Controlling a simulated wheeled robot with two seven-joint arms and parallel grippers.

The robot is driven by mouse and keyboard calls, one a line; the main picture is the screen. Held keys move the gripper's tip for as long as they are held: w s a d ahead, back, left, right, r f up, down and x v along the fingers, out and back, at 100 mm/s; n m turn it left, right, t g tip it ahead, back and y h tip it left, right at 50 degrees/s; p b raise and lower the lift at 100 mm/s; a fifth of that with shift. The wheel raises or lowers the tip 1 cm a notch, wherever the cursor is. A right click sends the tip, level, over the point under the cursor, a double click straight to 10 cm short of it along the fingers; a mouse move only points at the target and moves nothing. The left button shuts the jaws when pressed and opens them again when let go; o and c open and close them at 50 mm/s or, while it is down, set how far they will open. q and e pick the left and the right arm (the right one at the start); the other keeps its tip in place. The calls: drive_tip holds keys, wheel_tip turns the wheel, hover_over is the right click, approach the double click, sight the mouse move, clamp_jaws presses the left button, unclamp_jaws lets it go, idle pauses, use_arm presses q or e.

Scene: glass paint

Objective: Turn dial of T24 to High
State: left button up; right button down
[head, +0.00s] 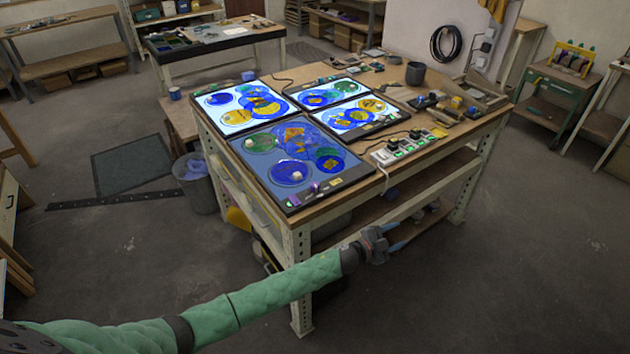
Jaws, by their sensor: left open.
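Several light panels with blue, green and yellow round glass pieces lie on the workbench (440,150). The nearest panel (345,180) looks dim, while the back left panel (232,127), the back right panel (352,76) and the middle right panel (392,128) glow bright. Small purple and pale parts (315,187) sit on the near panel's front edge; I cannot tell which is a dial. No T24 label is readable. My left gripper (397,234) is open and empty, in front of the bench's near side, apart from the panels. My right gripper is out of view.
A power strip (404,146) with lit green switches lies right of the near panel. A dark cup (415,73) and small tools stand at the back right. A bin (196,183) stands left of the bench.

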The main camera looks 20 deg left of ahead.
use_arm(q)
drive_tip(key=d+r+m+g+h, duration=0.4)
drive_tip(key=d+r+m+g, duration=0.15)
drive_tip(key=r+m, duration=0.4)
wheel_tip(320, 180, up, 12)
drive_tip(key=m+g+y, duration=0.7)
drive_tip(key=m+y, duration=0.1)
drive_tip(key=y, duration=0.8)
hover_over(315, 184)
drive_tip(key=shift+s+d+p, duration=0.15)
drive_tip(key=shift+d+p, duration=0.05)
drive_tip(key=shift+p, duration=0.15)
drive_tip(key=shift+a, duration=0.25)
drive_tip(key=shift+f, duration=0.1)
wheel_tip(315, 184, down, 6)
drive_tip(key=p, duration=0.3)
drive_tip(key=shift+f, duration=0.15)
drive_tip(key=shift+f+p, duration=0.35)
drive_tip(key=shift+f, duration=0.25)
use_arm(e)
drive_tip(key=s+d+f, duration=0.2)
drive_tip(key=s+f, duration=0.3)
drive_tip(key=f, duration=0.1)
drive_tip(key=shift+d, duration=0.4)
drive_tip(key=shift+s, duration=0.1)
